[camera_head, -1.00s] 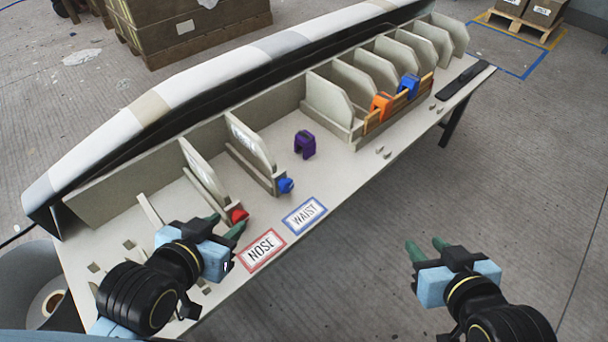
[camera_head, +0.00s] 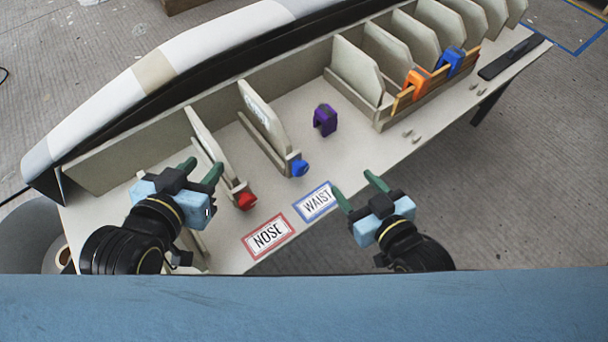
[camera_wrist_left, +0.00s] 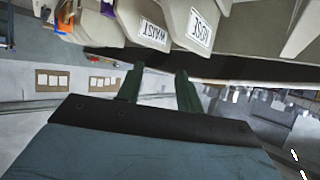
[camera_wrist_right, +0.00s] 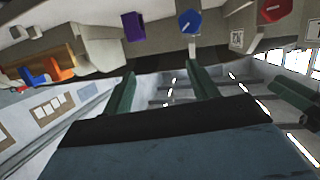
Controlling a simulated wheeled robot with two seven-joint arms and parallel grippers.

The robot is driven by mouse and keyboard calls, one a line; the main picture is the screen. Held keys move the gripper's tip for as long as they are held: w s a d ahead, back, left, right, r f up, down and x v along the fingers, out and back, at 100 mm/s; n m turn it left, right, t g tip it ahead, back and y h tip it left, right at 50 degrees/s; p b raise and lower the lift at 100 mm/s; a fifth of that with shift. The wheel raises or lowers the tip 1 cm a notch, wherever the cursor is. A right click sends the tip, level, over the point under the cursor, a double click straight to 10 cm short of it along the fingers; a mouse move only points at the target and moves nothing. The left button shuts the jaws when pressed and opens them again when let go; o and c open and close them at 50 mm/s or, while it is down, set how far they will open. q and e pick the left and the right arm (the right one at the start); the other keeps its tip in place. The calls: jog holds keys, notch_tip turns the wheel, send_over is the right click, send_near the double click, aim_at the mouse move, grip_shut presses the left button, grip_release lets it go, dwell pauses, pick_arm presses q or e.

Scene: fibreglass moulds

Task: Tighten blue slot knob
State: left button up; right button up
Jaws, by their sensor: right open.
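The blue slot knob (camera_head: 299,168) sits at the front end of the slot behind the WAIST label. It also shows in the right wrist view (camera_wrist_right: 188,21), with a pale line across its face. A red knob (camera_head: 246,201) sits on the slot to its left and shows in the right wrist view (camera_wrist_right: 276,9). My right gripper (camera_head: 355,184) is open and empty near the table's front edge, to the right of the WAIST label and apart from the blue knob. My left gripper (camera_head: 203,170) is open and empty, left of the red knob.
The red-framed NOSE label (camera_head: 268,236) and blue-framed WAIST label (camera_head: 318,201) lie on the table front. A purple clamp (camera_head: 325,120) stands right of the blue knob. Orange (camera_head: 415,84) and blue (camera_head: 450,62) clamps sit in a wooden rack. Upright panels stand behind.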

jog(key=s+a+f+n+y, duration=0.2)
jog(key=s+f+n+y, duration=0.15)
jog(key=f, duration=0.25)
jog(key=t+b, duration=0.1)
jog(key=b, duration=0.2)
send_near(304, 173)
jog(key=shift+w+a+f+m+y, duration=0.1)
jog(key=shift+w+f+m+y, duration=0.15)
jog(key=shift+w, duration=0.1)
jog(key=shift+w+a+f+m+y, duration=0.15)
jog(key=shift+w+f+y, duration=0.1)
jog(key=shift+w, duration=0.15)
jog(key=b+x, duration=0.1)
jog(key=x, duration=0.5)
jog(key=shift+b, duration=0.4)
pick_arm(q)
notch_tip(304, 173, up, 16)
jog(key=d+t+h, duration=0.2)
jog(key=t+h, duration=0.2)
jog(key=t, duration=0.8)
jog(key=shift+s+d+f, duration=0.25)
jog(key=shift+s+d, duration=0.05)
jog(key=shift+s, duration=0.1)
pick_arm(e)
jog(key=shift+w+a+r, duration=0.1)
jog(key=shift+w+a, duration=0.3)
jog(key=shift+w, duration=0.15)
jog(key=c, duration=1)
